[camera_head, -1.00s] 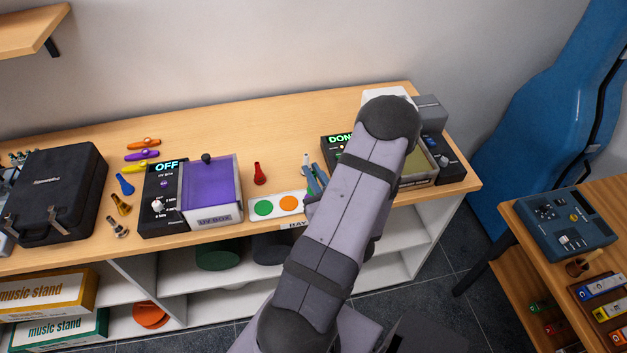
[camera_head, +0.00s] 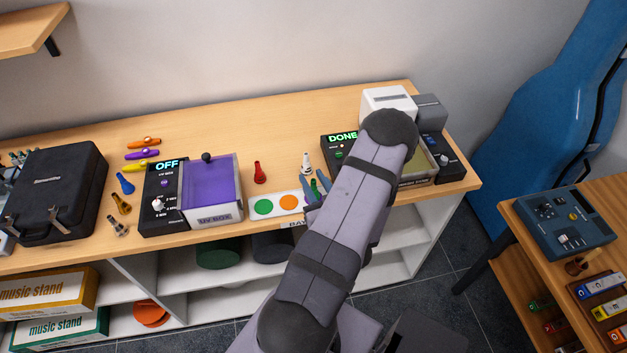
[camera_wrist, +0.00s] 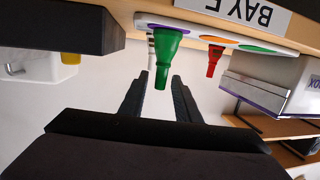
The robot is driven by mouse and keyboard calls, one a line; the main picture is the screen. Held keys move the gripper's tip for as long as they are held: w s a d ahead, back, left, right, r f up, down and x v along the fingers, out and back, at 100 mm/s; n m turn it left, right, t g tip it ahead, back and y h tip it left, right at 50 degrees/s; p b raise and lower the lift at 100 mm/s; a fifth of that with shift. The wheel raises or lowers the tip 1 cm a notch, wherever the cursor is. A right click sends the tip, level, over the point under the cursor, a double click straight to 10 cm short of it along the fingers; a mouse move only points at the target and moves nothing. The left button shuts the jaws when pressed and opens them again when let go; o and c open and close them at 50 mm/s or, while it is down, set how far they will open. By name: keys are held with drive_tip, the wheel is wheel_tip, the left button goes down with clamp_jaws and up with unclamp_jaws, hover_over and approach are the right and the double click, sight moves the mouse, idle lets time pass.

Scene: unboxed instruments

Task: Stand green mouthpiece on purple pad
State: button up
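The green mouthpiece (camera_wrist: 167,55) shows in the wrist view with its wide end against the purple pad (camera_wrist: 150,26), at one end of a white strip. The wrist picture is upside down, so it appears to stand upright on its wide end. My gripper (camera_wrist: 160,78) is open, with one finger on each side of the mouthpiece's narrow end and visible gaps beside it. In the head view, the green mouthpiece (camera_head: 314,187) is partly covered by my gripper (camera_head: 315,190), and the purple pad is hidden there.
The white strip also carries a green pad (camera_head: 264,207) and an orange pad (camera_head: 289,202). A red mouthpiece (camera_head: 260,173) and a white mouthpiece (camera_head: 306,163) stand behind it. The purple UV box (camera_head: 210,188) is left; a device reading DONE (camera_head: 341,139) is right.

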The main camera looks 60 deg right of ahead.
sight(315, 182)
drive_tip(key=shift+r, duration=0.1)
drive_tip(key=shift+r, duration=0.15)
drive_tip(key=shift+s+a, duration=0.1)
drive_tip(key=shift+s, duration=0.15)
drive_tip(key=b+v, duration=0.2)
drive_tip(key=v, duration=0.3)
drive_tip(key=shift+s, duration=0.1)
drive_tip(key=shift+b+v, duration=0.35)
drive_tip(key=shift+v, duration=0.55)
